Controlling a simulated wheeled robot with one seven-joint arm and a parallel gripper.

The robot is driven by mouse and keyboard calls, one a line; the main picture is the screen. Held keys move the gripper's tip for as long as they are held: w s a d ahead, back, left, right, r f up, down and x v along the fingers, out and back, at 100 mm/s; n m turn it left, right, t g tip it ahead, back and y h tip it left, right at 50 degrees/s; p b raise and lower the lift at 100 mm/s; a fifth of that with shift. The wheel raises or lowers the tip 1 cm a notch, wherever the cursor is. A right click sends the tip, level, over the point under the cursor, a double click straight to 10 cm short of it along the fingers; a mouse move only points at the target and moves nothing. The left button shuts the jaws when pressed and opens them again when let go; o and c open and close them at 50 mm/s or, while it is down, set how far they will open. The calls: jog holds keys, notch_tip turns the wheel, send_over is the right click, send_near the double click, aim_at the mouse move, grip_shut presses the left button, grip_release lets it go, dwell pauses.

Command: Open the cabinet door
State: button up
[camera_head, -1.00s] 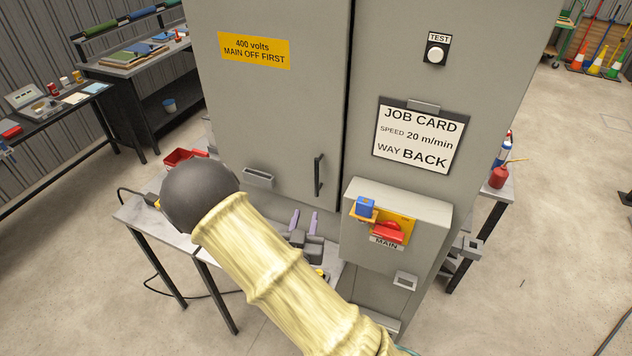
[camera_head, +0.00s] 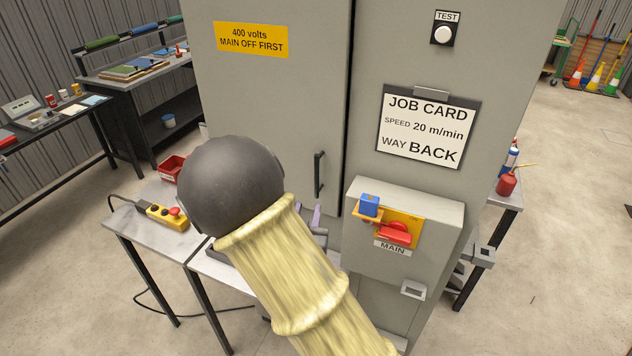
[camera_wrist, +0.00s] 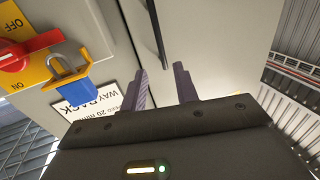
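The grey cabinet door (camera_head: 270,95) looks shut, with a dark seam along its right side. Its black vertical bar handle (camera_head: 319,175) sits near that edge; it also shows at the top of the wrist view (camera_wrist: 157,35). My gripper (camera_wrist: 160,72) is open and empty, its two purple-grey fingers apart and pointing toward the handle, which appears beyond the gap. In the head view my arm hides most of the gripper. A red main switch (camera_head: 396,233) and a blue padlock (camera_head: 369,205) sit on a yellow plate right of the door; whether the padlock is locked I cannot tell.
The switch box (camera_head: 440,215) juts out right of the handle, close to my gripper. A job card (camera_head: 423,130) and a test button (camera_head: 443,35) are above it. A grey bench (camera_head: 150,240) with a yellow pendant (camera_head: 165,215) and a red bin (camera_head: 172,167) stands at left.

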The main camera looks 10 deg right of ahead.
aim_at(316, 176)
jog(key=p+x, duration=0.6)
jog(key=x, duration=0.7)
jog(key=shift+w+d+r, duration=0.15)
jog(key=shift+w, duration=0.15)
jog(key=shift+w+d+p, duration=0.15)
jog(key=shift+w+p, duration=0.2)
jog(key=shift+w, duration=0.15)
jog(key=shift+c, duration=0.2)
grip_shut()
